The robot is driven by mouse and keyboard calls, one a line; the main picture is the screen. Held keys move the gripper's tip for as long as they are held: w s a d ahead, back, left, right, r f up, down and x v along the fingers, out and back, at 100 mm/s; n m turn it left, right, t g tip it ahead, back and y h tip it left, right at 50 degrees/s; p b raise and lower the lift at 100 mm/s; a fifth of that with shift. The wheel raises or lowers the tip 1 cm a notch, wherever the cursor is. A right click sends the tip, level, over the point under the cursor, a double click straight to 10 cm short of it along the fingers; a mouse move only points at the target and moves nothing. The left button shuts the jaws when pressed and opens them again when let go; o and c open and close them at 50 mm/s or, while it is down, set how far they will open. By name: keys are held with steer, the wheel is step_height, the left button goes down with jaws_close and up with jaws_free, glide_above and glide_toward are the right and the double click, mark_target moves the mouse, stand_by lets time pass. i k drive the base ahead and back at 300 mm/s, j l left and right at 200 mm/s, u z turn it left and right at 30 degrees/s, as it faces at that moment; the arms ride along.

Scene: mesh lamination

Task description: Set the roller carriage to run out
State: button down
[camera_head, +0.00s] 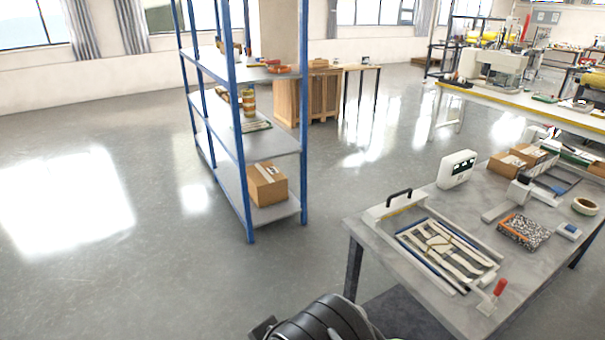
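A white bar with a black arched handle (396,207) lies across the far left end of a flat frame (403,238) on the grey table; it looks like the roller carriage. The frame holds pale strips laid over a darker bed. A red-handled lever (498,289) stands upright at the frame's near right corner. A dark rounded part of my own arm shows at the bottom edge, short of the table. My gripper's fingers are not visible, and the carriage stands clear of my arm.
The grey table (375,237) also holds a white box with a display (457,169), a speckled notebook (523,231), a tape roll (585,206) and cardboard boxes (507,164). A blue-posted shelf (240,130) stands left of the table. Open floor (130,270) lies at left.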

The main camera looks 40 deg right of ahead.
mark_target(373, 217)
steer(key=i+l, duration=0.15)
steer(key=i, duration=0.35)
steer(key=i+l+z, duration=0.1)
steer(key=i, duration=0.4)
steer(key=i+l+z, duration=0.3)
steer(key=l, duration=0.25)
steer(key=i+l+z, duration=0.3)
steer(key=i+l, duration=0.1)
steer(key=l, duration=0.1)
